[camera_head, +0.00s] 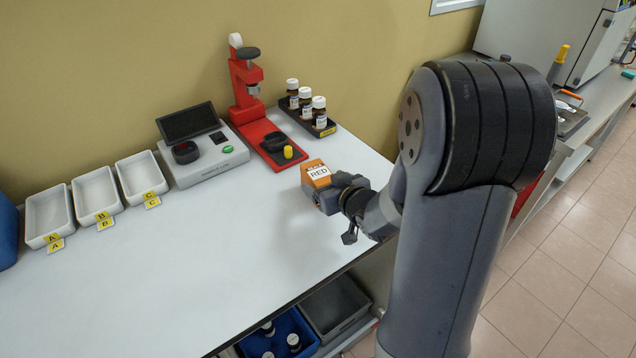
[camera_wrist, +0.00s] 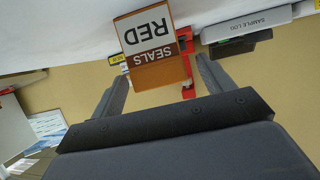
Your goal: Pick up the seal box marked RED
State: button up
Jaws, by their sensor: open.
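The seal box (camera_head: 318,173) is orange with a white label reading RED. It stands on the white bench top near its right end. In the wrist view the box (camera_wrist: 151,48) appears upside down, with RED and SEALS readable. My gripper (camera_head: 326,193) is low over the bench, right at the near side of the box. In the wrist view my gripper (camera_wrist: 163,72) has its two fingers apart, one on each side of the box's lower part in the picture. I cannot tell whether either finger touches it.
A red press (camera_head: 248,92) and a rack of brown bottles (camera_head: 320,130) stand behind the box. The grey instrument (camera_head: 207,160) and white trays (camera_head: 97,196) marked A, B and C stand to the left. The bench's front left area is clear.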

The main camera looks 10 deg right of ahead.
aim_at(318, 177)
jog(key=shift+x, duration=2.3)
jog(key=shift+c, duration=0.4)
jog(key=c, duration=1)
